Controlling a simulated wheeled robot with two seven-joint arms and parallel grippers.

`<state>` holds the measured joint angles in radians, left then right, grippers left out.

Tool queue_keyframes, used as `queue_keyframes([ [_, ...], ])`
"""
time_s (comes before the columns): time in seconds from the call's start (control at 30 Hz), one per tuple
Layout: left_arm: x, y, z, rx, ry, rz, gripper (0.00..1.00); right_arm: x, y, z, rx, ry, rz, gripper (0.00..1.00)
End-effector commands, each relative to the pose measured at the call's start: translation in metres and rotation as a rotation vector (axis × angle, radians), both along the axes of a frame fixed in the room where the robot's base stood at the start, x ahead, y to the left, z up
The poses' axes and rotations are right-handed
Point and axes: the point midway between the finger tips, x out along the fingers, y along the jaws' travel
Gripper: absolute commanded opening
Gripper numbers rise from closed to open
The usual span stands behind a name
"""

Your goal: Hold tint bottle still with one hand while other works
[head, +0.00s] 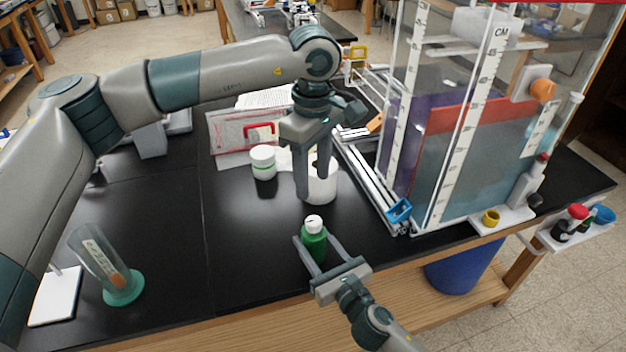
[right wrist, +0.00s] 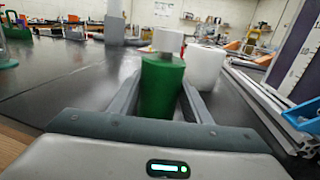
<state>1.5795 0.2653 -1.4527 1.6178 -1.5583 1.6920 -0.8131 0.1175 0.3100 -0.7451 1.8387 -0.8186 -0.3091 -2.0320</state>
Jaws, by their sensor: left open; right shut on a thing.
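The tint bottle (head: 314,245) is a small green bottle with a white cap, standing upright near the front edge of the black bench. My right gripper (head: 317,240) is shut on it, with one finger on each side. In the right wrist view the green bottle (right wrist: 161,88) shows between the two fingers, its white cap on top. My left gripper (head: 313,185) is open and points down, behind the bottle and higher up. Its fingers are in front of a white cylinder (head: 323,188); I cannot tell if they touch it.
A framed clear tank with scales (head: 470,140) and a blue clip (head: 398,210) stands at right.

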Motion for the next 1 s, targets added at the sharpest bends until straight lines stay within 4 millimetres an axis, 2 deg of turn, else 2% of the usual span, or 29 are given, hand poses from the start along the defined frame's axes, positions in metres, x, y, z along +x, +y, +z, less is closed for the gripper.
queue_keyframes([
  [0.27, 0.000, 0.000, 0.000, 0.000, 0.000, 0.000, 0.46, 0.000, 0.000, 0.000, 0.000, 0.001, 0.000, 0.18],
  [0.3, 0.000, 0.000, 0.000, 0.000, 0.000, 0.000, 0.46, 0.000, 0.000, 0.000, 0.000, 0.001, 0.000, 0.54],
  [0.37, 0.000, 0.000, 0.000, 0.000, 0.000, 0.000, 0.46, 0.000, 0.000, 0.000, 0.000, 0.001, 0.000, 0.66],
  [0.77, 0.000, 0.000, -0.001, 0.000, 0.000, 0.000, 0.46, -0.003, -0.002, 0.000, 0.000, 0.001, 0.000, 0.66],
  [1.0, 0.000, 0.000, -0.001, 0.000, 0.000, 0.000, 0.46, -0.022, -0.012, -0.001, -0.001, 0.002, 0.000, 0.66],
])
